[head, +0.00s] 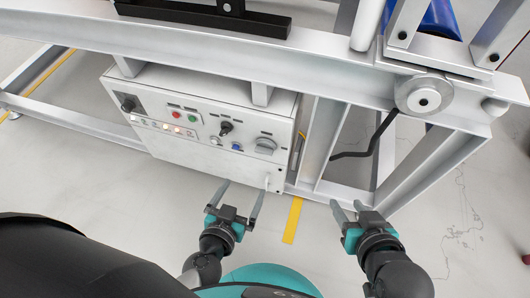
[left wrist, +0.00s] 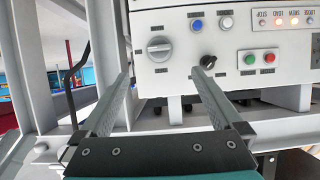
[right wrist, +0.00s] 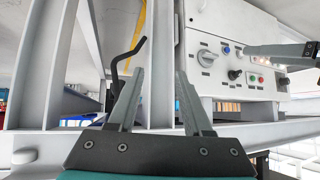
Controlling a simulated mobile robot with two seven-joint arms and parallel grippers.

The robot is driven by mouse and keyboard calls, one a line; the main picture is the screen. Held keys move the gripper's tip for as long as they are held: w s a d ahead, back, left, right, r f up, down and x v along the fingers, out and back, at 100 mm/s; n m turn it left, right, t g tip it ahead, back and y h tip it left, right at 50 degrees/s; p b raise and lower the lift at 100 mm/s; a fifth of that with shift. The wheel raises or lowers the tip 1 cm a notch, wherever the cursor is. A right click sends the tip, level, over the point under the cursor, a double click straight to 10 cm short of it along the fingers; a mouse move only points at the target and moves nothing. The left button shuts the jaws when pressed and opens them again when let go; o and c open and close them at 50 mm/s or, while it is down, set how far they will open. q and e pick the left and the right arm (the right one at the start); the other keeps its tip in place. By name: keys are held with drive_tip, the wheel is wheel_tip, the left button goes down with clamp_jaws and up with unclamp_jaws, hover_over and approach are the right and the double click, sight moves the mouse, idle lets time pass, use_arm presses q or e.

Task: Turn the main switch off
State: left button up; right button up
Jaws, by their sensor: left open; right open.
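A large grey rotary knob, seemingly the main switch (head: 265,146), sits at the right end of the grey control box (head: 200,158). Its grip bar lies roughly crosswise in the left wrist view (left wrist: 159,48); its label is too small to read. It also shows in the right wrist view (right wrist: 207,58). My left gripper (head: 240,192) is open and empty in front of the box's lower right, apart from the knob. In its own view the knob appears between and beyond the fingertips. My right gripper (head: 347,203) is open and empty, right of the box, facing the metal frame.
The panel also has a black selector (head: 225,128), a blue button (head: 236,147), red (head: 177,114) and green (head: 192,118) buttons and lit lamps (head: 178,129). Metal frame beams (head: 230,60) surround the box. The front floor is clear.

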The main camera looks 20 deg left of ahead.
use_arm(q)
approach(264, 150)
drive_tip(key=x, duration=0.5)
drive_tip(key=shift+f, duration=0.1)
drive_tip(key=shift+b+x, duration=0.55)
drive_tip(key=shift+x, duration=0.65)
use_arm(e)
drive_tip(key=shift+w+a+r+t+y, duration=0.35)
drive_tip(key=shift+a+t, duration=0.1)
drive_tip(key=shift+a, duration=0.1)
drive_tip(key=shift+w+a+r+t+y, duration=0.25)
drive_tip(key=shift+a+r+t, duration=0.05)
drive_tip(key=shift+a+t, duration=0.2)
